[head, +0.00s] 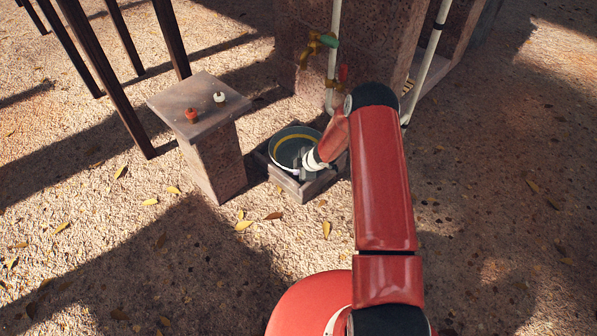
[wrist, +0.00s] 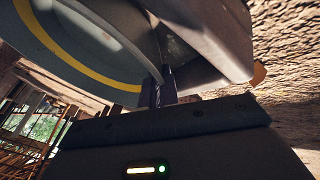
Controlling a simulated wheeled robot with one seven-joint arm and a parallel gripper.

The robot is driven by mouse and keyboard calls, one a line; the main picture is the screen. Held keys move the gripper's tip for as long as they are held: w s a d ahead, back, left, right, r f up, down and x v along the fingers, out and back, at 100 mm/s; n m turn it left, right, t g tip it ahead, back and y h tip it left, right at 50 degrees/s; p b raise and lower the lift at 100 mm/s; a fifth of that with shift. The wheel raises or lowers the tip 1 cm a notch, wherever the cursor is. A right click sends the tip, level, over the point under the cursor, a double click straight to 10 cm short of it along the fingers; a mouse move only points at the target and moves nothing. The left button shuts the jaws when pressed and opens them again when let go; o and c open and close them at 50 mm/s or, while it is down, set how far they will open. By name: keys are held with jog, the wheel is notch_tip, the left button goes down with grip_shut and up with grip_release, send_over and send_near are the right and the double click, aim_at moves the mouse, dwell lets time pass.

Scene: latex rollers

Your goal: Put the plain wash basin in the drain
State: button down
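A round grey-green basin (head: 290,145) with a yellow band around its inside sits within or just over the square, low-walled drain (head: 298,190) at the foot of the pillar. The basin's underside is hidden in the head view, so I cannot tell whether it touches the drain floor. My gripper (head: 303,174) is at the basin's near right rim. In the wrist view, the fingers (wrist: 160,90) are close together with the rim of the basin (wrist: 95,72) between them. My arm hides part of the basin's right side and the drain's right side.
A brown pillar (head: 375,40) with pipes and a tap (head: 318,45) rises behind. Leaf-strewn ground in front is clear.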

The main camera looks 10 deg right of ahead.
jog(key=c, duration=1.7)
grip_release()
